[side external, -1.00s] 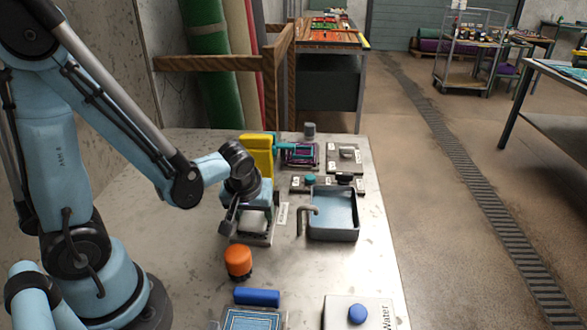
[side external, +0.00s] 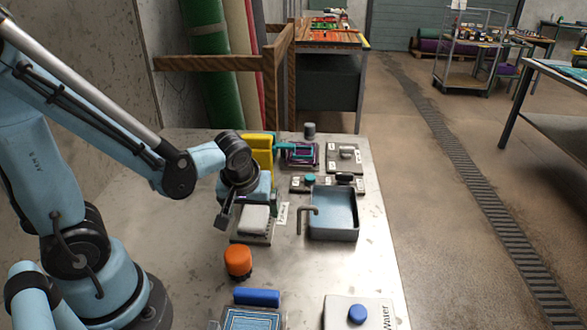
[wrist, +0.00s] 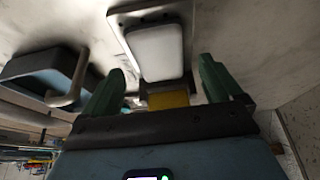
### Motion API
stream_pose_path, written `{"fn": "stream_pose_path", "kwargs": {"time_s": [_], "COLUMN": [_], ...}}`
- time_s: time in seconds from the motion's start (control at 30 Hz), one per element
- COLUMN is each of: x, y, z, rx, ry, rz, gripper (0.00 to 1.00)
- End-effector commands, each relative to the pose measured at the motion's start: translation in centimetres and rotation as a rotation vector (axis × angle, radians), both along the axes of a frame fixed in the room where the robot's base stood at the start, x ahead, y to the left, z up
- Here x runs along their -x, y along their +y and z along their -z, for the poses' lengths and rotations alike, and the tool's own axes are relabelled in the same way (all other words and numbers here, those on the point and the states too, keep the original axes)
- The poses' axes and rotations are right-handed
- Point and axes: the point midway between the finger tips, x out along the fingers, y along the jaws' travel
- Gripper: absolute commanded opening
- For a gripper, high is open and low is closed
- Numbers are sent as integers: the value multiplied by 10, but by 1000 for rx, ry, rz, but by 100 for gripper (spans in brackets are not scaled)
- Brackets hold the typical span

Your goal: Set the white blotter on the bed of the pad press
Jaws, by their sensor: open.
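The white blotter (side external: 254,218) lies flat on a grey plate (side external: 250,239) that looks like the bed of the pad press. A yellow upright part (side external: 262,152), apparently of the press, stands behind it. In the wrist view the blotter (wrist: 156,52) lies within the plate's rim (wrist: 117,22), with a yellow part (wrist: 168,100) nearer the camera. My gripper (wrist: 158,82) is open, its green fingers apart on either side of the blotter in that view, with nothing between them. In the side view my gripper (side external: 238,212) is just above the blotter, partly covering the press.
A grey basin (side external: 333,228) with a bent spout stands right of the plate. An orange knob (side external: 238,262) stands in front, with a blue roller (side external: 257,297) nearer the camera. A small label (side external: 282,214) lies beside the plate. The table (side external: 190,250) is clear to the left.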

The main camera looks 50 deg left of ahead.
Motion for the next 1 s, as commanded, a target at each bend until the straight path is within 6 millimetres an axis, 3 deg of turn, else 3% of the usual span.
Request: {"fn": "stream_pose_path", "kwargs": {"time_s": [0.7,1.0], "x": [21,25], "y": [-21,-25], "z": [-69,-85], "rx": [1,0], "ry": [1,0], "rz": [2,1], "gripper": [92,92]}}
